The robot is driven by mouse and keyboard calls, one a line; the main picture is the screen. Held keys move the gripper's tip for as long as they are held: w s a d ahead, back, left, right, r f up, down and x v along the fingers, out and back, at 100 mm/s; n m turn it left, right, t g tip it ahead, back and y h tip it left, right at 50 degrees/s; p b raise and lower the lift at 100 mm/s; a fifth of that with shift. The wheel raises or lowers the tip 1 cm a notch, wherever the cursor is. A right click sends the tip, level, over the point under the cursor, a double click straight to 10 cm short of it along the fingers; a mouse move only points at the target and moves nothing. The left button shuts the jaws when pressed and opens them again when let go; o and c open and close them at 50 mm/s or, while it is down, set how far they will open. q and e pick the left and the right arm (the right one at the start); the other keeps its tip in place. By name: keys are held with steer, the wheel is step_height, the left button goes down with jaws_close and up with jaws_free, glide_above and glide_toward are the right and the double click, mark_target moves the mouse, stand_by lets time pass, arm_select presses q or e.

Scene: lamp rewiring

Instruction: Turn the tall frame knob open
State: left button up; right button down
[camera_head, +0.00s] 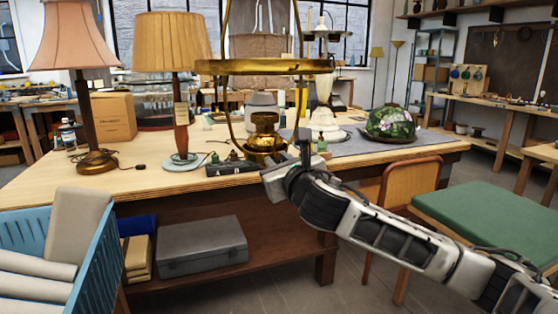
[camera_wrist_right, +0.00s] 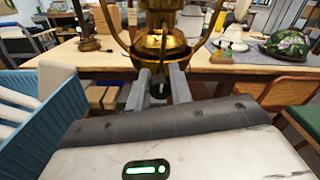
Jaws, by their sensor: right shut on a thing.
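The tall brass frame (camera_head: 265,67) stands upright in the middle of the head view, with a wide ring and curved side rods around a brass burner (camera_head: 264,135). The frame's brass body also shows in the wrist view (camera_wrist_right: 158,45), straight ahead of the fingers. My right gripper (camera_head: 283,166) reaches in from the right at the low front of the frame. In the wrist view its two fingers (camera_wrist_right: 159,90) are shut on a small dark part just below the brass body, which looks like the frame's knob. The fingers mostly hide it, so its turn angle cannot be told. My left gripper is not in view.
Two shaded lamps (camera_head: 174,45) (camera_head: 75,40) and a cardboard box (camera_head: 113,117) stand on the left of the workbench (camera_head: 125,181). A floral glass shade (camera_head: 391,123) sits on the right.

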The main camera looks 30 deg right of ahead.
steer(key=m+p, duration=0.1)
steer(key=m, duration=0.2)
steer(key=shift+p, duration=0.4)
steer(key=m+p, duration=0.2)
steer(key=m, duration=0.3)
steer(key=shift+d, duration=0.1)
steer(key=m+p, duration=0.1)
steer(key=m, duration=0.4)
steer(key=shift+f, duration=0.1)
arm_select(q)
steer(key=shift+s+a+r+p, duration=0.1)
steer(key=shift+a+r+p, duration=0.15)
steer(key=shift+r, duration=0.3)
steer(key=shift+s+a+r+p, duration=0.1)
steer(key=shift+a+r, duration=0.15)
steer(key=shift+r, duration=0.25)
arm_select(e)
steer(key=shift+d+f+m, duration=0.1)
steer(key=shift+m, duration=1.9)
steer(key=c, duration=1.3)
jaws_free()
steer(key=shift+o, duration=0.2)
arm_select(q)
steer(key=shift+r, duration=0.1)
